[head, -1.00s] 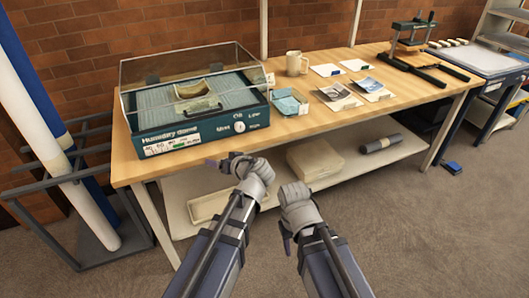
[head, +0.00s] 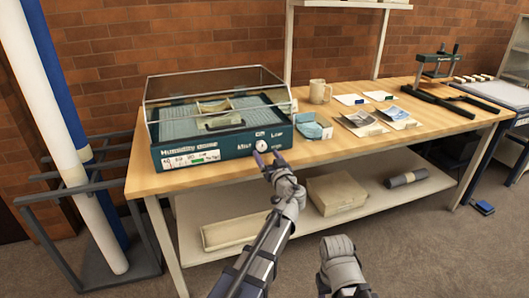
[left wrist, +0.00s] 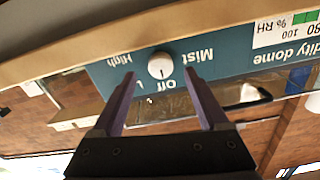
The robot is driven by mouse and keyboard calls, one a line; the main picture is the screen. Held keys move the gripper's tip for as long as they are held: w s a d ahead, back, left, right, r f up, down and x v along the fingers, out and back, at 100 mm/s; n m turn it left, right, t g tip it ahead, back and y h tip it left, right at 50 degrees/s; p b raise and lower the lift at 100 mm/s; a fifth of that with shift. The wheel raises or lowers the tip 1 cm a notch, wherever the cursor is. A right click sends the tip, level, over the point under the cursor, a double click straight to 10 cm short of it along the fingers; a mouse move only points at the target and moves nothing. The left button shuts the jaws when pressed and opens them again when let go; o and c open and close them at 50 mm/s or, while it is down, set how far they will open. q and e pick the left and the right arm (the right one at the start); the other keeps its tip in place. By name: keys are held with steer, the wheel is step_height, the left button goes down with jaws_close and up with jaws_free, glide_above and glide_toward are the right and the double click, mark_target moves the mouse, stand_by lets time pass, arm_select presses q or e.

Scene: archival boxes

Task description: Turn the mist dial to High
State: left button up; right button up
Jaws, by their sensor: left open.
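The humidity dome (head: 205,157) is a teal box with a clear cover at the left of the bench. Its white mist dial (head: 262,146) is on the front panel's right end. The upside-down left wrist view shows the dial (left wrist: 160,66) close up, with Mist, Off and High labels; Low is mostly hidden. A small dark mark on the knob seems to face Off. My left gripper (head: 268,158) is open in front of the dial, its purple fingers (left wrist: 160,84) apart on either side, not closed on it. My right gripper (head: 338,268) is low at the front; its jaws are unclear.
A lower shelf (head: 330,218) carries a beige box (head: 336,194). Tall rolls (head: 70,150) stand in a rack at left.

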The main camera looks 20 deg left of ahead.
mark_target(262, 148)
arm_select(q)
steer(key=shift+x, duration=1.8)
steer(key=shift+c, duration=0.3)
jaws_close()
